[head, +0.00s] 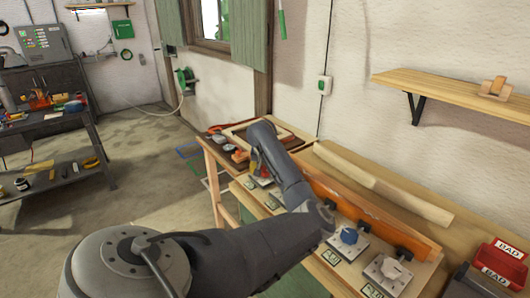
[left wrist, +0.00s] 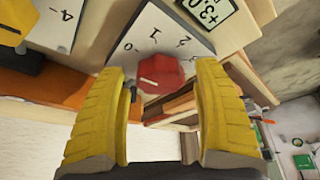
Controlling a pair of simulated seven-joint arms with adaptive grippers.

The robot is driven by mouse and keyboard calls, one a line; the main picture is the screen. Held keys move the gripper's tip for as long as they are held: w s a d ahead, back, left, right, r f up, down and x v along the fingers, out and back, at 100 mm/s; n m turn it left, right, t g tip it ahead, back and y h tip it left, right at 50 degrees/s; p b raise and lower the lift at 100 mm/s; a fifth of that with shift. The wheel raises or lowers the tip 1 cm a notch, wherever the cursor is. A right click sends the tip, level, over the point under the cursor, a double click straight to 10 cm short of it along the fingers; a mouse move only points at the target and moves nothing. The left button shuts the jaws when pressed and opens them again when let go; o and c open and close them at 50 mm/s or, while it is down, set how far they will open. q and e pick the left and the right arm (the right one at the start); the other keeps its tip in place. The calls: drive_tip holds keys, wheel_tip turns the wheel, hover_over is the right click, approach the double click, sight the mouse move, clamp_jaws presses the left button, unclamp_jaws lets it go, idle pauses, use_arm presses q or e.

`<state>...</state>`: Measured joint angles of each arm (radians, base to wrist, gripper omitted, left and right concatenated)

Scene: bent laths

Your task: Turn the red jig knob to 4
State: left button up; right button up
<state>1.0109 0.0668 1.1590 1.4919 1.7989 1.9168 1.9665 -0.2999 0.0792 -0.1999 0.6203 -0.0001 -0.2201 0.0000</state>
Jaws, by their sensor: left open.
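The red jig knob (left wrist: 160,72) sits on a pale dial plate (left wrist: 140,45) with dark numbers; I can make out 0, 1 and 2. Which number the knob points to, I cannot tell. In the left wrist view my left gripper (left wrist: 163,95) has its two yellow fingers apart, one on each side of the knob; I cannot tell whether they touch it. In the head view my left gripper (head: 256,164) is at the bench's far end, partly hidden by my own arm. My right gripper is not in view.
A yellow knob (left wrist: 12,25) on another plate is beside the red one. Along the bench are a blue knob (head: 348,236), a white knob (head: 392,268) and an orange rail (head: 340,202). A pale lath (head: 380,185) lies behind. Red bins (head: 498,262) stand at the right.

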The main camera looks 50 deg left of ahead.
use_arm(q)
drive_tip(key=c, duration=1.2)
